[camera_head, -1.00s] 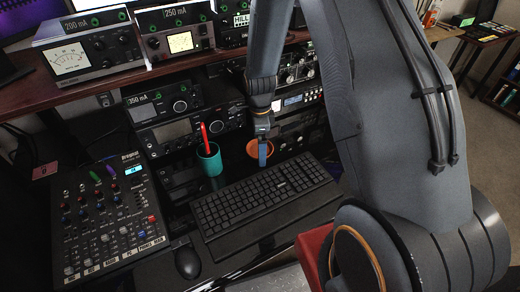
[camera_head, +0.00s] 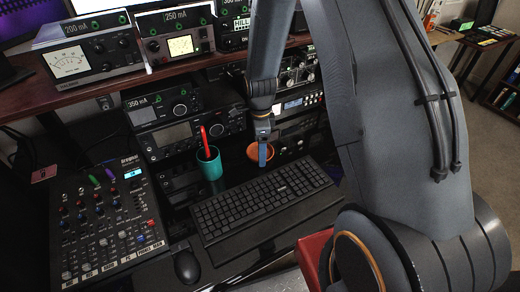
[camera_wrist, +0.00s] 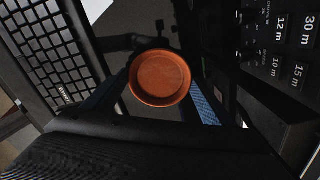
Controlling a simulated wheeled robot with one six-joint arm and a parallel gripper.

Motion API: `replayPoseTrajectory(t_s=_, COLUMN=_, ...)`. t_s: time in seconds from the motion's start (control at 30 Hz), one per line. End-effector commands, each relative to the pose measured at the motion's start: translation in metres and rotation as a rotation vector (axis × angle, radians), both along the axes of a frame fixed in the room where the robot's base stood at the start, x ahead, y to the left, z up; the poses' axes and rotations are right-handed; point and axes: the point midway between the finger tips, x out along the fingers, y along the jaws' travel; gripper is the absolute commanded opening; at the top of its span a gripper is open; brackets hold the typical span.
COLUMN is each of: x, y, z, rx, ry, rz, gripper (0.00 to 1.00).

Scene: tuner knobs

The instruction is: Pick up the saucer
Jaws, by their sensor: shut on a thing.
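The saucer is a small round orange-brown dish (camera_head: 254,154), behind the keyboard in the head view. In the wrist view the saucer (camera_wrist: 160,78) shows its round inside face, which is empty. My gripper (camera_head: 263,160) is at the saucer's near side and shut on it. In the head view a blue-grey finger covers part of the saucer. In the wrist view a dark finger is at its left and a blue textured strip at its lower right. I cannot tell whether the saucer touches the desk.
A black keyboard (camera_head: 265,200) lies just in front of the saucer. A teal cup (camera_head: 210,166) with a red item (camera_head: 204,140) in it stands to the left. Radio units (camera_head: 180,135) stand behind. A mixer (camera_head: 110,225) and a mouse (camera_head: 187,266) are at the left.

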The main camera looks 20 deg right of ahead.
Motion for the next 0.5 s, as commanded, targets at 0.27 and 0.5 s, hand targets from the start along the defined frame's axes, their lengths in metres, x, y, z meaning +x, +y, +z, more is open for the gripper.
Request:
replayPoseTrajectory(t_s=0.27, x=0.001, y=0.000, z=0.044, rx=0.001, ry=-0.007, rz=0.000, gripper=0.45)
replayPoseTrajectory(t_s=0.5, x=0.000, y=0.000, z=0.092, rx=0.000, ry=-0.004, rz=0.000, gripper=0.45)
